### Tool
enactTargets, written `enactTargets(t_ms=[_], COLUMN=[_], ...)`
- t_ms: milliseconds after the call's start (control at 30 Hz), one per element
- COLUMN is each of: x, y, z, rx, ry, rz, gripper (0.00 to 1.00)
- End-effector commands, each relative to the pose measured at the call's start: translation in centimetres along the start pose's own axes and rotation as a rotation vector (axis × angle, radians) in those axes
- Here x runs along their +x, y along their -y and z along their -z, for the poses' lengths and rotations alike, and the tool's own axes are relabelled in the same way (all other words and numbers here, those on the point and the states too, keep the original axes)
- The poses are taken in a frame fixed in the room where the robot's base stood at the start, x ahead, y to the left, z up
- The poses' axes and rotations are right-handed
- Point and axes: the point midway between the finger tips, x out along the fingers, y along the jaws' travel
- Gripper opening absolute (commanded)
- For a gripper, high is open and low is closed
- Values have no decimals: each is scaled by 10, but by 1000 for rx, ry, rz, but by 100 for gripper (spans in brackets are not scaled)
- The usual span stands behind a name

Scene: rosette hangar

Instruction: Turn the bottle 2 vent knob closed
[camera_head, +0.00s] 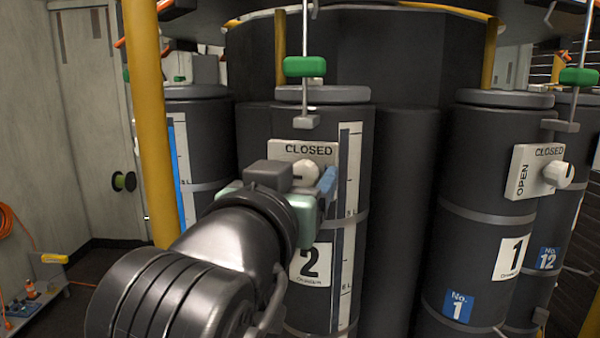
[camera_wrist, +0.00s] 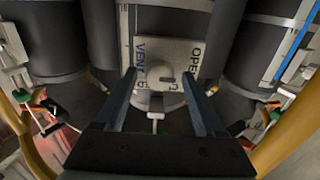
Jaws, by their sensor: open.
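Bottle 2 (camera_head: 255,135) is a dark grey upright cylinder with a white "2" label, in the middle of the head view. Its white vent plate (camera_head: 275,150) reads CLOSED along the top; the wrist view shows the plate (camera_wrist: 180,50) with VENT and OPEN. The round white vent knob (camera_head: 306,171) is partly hidden by my gripper in the head view. My gripper (camera_wrist: 159,76) is open and faces the plate, its two blue-grey fingers on either side of the knob (camera_wrist: 160,78). I cannot tell whether the fingers touch it, nor the knob's exact setting.
Bottle 1 (camera_head: 470,160) stands to the right with its own vent plate (camera_head: 526,160) and white knob. A yellow post (camera_head: 150,120) rises left of bottle 2. A green block (camera_head: 305,67) on a rod hangs above bottle 2.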

Motion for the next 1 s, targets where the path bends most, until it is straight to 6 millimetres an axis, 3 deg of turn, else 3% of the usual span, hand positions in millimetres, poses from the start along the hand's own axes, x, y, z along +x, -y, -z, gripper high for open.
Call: enactTargets(t_ms=[33, 433, 767, 1000], x=[0, 0, -1, -1], y=[0, 0, 0, -1], z=[0, 0, 0, -1], rx=[0, 0, 27, 148], ry=[0, -1, -1, -3], rz=[0, 0, 0, 0], gripper=[70, 0, 0, 0])
